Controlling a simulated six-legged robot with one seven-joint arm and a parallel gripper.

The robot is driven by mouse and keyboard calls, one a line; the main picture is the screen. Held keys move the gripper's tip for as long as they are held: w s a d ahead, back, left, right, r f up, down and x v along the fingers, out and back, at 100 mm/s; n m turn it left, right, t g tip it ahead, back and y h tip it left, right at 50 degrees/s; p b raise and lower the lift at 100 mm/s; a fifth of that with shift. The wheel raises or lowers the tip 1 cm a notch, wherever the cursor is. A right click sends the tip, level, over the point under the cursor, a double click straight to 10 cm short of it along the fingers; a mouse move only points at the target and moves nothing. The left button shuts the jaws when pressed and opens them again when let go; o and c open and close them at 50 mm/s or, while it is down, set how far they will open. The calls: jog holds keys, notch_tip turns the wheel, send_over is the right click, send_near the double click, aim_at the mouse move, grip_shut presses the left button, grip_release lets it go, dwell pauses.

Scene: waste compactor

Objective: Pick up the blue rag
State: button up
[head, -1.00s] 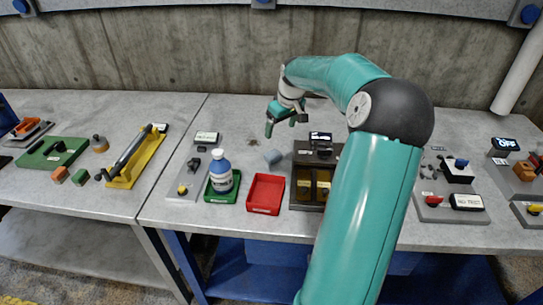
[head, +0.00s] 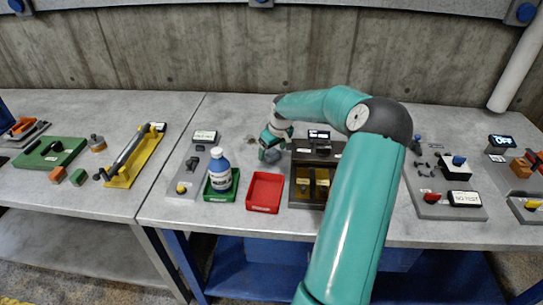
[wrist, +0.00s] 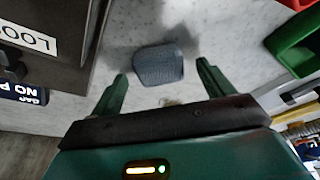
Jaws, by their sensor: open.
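The blue rag (wrist: 158,64) is a small grey-blue folded pad lying on the grey table. In the wrist view it sits between and just beyond the tips of my two green fingers, apart from both. My gripper (wrist: 161,74) is open and empty, pointing down at the rag. In the head view my gripper (head: 268,152) is low over the table, left of the dark box, and hides most of the rag.
The dark box (head: 301,188) stands close on the right of my gripper. A red tray (head: 265,192) lies in front. A green tray (head: 211,196) holds a blue-and-white bottle (head: 220,171). Bare table (head: 235,112) is behind my gripper.

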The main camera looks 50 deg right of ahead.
jog(key=shift+w+f, duration=0.1)
jog(key=shift+f, duration=0.15)
jog(key=c, duration=1.1)
jog(key=shift+c, duration=0.2)
jog(key=shift+r, duration=0.55)
notch_tip(320, 180, up, 2)
jog(key=shift+r, duration=0.1)
jog(key=s+a+r, duration=0.2)
jog(key=a+r, duration=0.3)
jog(key=a, duration=0.1)
jog(key=s+a+r, duration=0.3)
jog(key=a+r, duration=0.1)
jog(key=a, duration=0.3)
jog(key=shift+s+r, duration=0.25)
jog(key=shift+r, duration=0.1)
